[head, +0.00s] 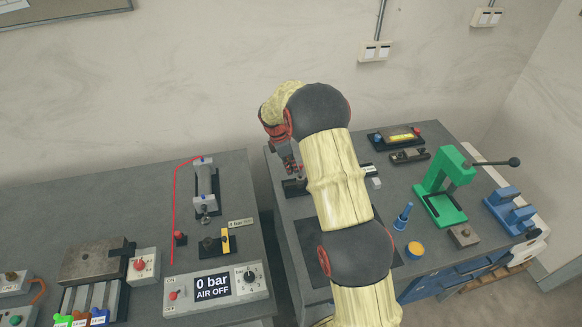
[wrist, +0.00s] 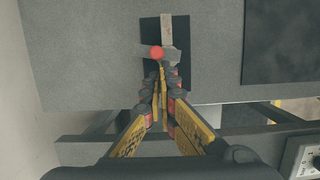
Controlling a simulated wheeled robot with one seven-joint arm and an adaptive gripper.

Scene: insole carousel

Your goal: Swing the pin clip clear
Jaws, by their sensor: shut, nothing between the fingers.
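In the wrist view, a black plate (wrist: 183,75) lies on the grey bench with a light grey bar (wrist: 167,27) on it. A short grey cross piece (wrist: 172,54) with a round red knob (wrist: 156,52) sits over the bar's near end; this looks like the pin clip. My gripper (wrist: 161,67) is shut and empty, its fingertips just on the near side of the knob and cross piece. I cannot tell whether they touch. In the head view, my gripper (head: 289,168) points down over a small dark fixture (head: 294,187), partly hidden by my arm.
The right bench holds a green press (head: 443,190), blue stands (head: 511,210), a blue peg (head: 403,215) and a yellow-topped disc (head: 415,249). The left bench holds a control box (head: 213,288) reading 0 bar, AIR OFF. A gap (head: 262,205) separates the benches.

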